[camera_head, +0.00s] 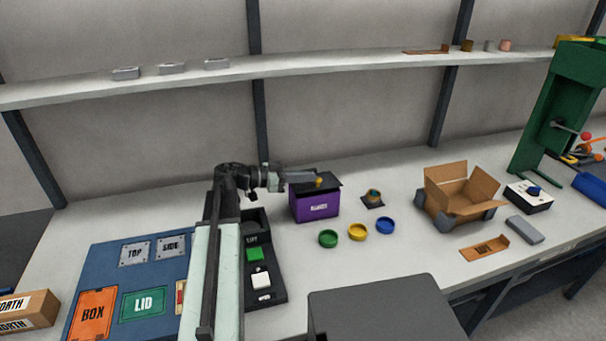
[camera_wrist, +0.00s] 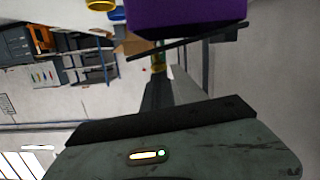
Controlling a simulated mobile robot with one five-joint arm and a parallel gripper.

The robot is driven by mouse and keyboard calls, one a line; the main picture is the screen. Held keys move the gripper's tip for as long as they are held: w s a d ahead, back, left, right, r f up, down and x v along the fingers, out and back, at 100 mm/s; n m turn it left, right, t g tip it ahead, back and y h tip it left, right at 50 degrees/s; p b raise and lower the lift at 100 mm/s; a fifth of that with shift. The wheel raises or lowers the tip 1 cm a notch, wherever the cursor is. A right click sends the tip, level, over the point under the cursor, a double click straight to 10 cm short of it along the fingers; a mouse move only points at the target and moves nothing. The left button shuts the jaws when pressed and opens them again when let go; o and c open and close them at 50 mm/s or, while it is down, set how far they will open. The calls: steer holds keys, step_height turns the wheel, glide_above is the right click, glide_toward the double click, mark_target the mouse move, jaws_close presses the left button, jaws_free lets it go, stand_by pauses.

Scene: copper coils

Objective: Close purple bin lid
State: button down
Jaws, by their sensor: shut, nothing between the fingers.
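The purple bin (camera_head: 315,206) stands on the bench in the middle, with a white label on its front. Its dark lid (camera_head: 331,180) lies over the top at a slight tilt. In the wrist view the purple bin (camera_wrist: 185,14) is at the top edge and the thin dark lid (camera_wrist: 205,40) is beside it, with a narrow wedge-shaped gap between them. A yellow knob (camera_head: 319,182) shows at the lid. My gripper (camera_head: 312,179) is shut and empty, its tips at the lid close to the knob; whether they touch cannot be told. The bin's inside is hidden.
Green (camera_head: 328,238), yellow (camera_head: 357,231) and blue (camera_head: 385,225) rings lie in front of the bin. A copper coil on a dark base (camera_head: 373,199) is right of it. An open cardboard box (camera_head: 461,207) stands further right. A button panel (camera_head: 262,270) is left.

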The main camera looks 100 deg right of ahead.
steer(key=shift+s+a+f+b, duration=0.35)
steer(key=shift+a+f+b, duration=0.15)
steer(key=shift+f, duration=0.2)
steer(key=r+p, duration=0.5)
steer(key=shift+w+r, duration=0.1)
steer(key=shift+w, duration=0.1)
steer(key=w+a, duration=0.1)
steer(key=w, duration=0.9)
steer(key=shift+r+p, duration=0.25)
steer(key=shift+p, duration=0.15)
steer(key=shift+w, duration=0.1)
